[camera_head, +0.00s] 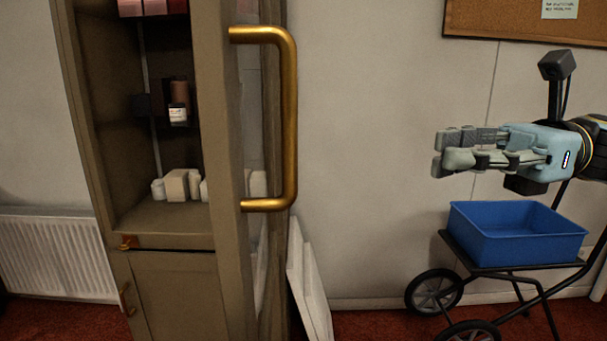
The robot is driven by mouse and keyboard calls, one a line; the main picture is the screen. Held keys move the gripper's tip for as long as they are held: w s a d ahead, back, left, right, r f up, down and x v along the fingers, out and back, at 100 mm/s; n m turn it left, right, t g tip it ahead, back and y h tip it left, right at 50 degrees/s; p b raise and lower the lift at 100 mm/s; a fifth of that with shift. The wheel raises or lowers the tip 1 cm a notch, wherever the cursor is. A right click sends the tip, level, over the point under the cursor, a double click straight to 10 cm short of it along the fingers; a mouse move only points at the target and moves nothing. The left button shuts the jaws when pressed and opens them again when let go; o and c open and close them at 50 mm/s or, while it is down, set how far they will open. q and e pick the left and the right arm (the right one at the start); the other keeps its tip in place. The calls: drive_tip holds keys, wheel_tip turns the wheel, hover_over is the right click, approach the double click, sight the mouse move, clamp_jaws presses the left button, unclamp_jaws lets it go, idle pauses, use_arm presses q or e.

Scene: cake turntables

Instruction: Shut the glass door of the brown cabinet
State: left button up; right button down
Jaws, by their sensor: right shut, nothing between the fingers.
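The brown cabinet (178,285) stands at the left with its upper shelves showing. Its glass door (228,190) stands open, swung out toward me and seen almost edge-on at the cabinet's right side. A brass bar handle (289,120) is on the door. My right gripper (438,152) is shut and empty, in the air at the right, well apart from the handle. My left gripper is not in view.
A black cart (481,266) with a blue bin (515,232) stands below my right gripper. White boards (310,285) lean beside the cabinet. A radiator (55,257) is at the far left. Small items (177,185) sit on the shelves. Free air lies between the handle and my gripper.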

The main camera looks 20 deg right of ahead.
drive_tip(key=p, duration=0.1)
approach(294, 164)
drive_tip(key=a, duration=0.2)
drive_tip(key=w+a, duration=0.1)
drive_tip(key=a, duration=0.2)
drive_tip(key=shift+w+a+r, duration=0.1)
drive_tip(key=shift+a, duration=0.85)
drive_tip(key=shift+f, duration=0.2)
